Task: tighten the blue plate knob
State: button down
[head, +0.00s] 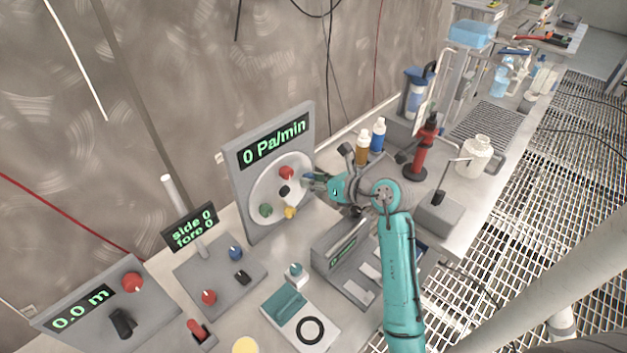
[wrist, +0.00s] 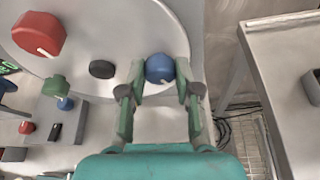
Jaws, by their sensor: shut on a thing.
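The blue plate knob (wrist: 159,68) sits on the round pale plate (wrist: 120,22), with a white mark on its face. In the wrist view my gripper (wrist: 158,90) has one finger on each side of this knob and is shut on it. In the head view my gripper (head: 310,180) reaches the right side of the round plate (head: 262,189), and the blue knob is hidden there. The plate also carries a red knob (head: 287,173), a green knob (head: 266,210), a yellow knob (head: 290,212) and a dark centre hub (head: 284,191). The display (head: 273,143) above reads 0 Pa/min.
Bottles (head: 378,135) and a red stand tool (head: 424,150) stand to the right.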

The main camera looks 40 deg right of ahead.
jog(key=shift+d+m+y, duration=0.15)
jog(key=shift+m+y, duration=0.85)
jog(key=shift+m, duration=0.4)
jog(key=shift+t, duration=0.3)
jog(key=c, duration=0.8)
grip_release()
jog(key=v, duration=1.2)
